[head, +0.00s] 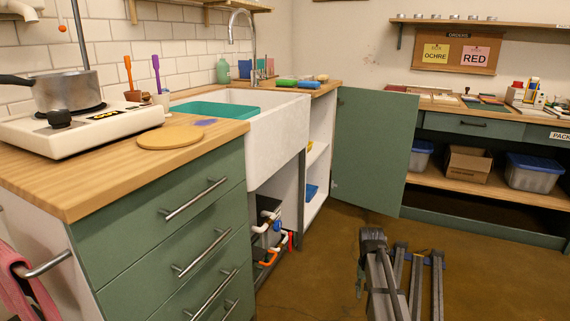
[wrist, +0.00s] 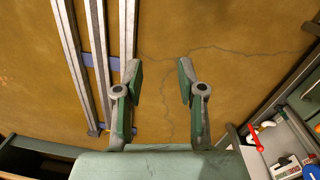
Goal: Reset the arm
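My gripper (wrist: 160,72) shows in the wrist view with its two green-and-grey fingers spread apart. Nothing is between them, and bare brown floor lies beyond the tips. In the head view, grey parts of my arm rise at the lower right over the floor, in front of the open green cabinet door (head: 373,150). I cannot make out the fingers there. The gripper appears clear of the counters, with the open sink cabinet at the right edge of the wrist view.
Metal rails (wrist: 98,60) run along the floor beside the gripper. White pipes and a red handle (wrist: 256,138) show in the sink cabinet. A saucepan (head: 66,90) sits on the hotplate (head: 85,128). Open floor surrounds the rails.

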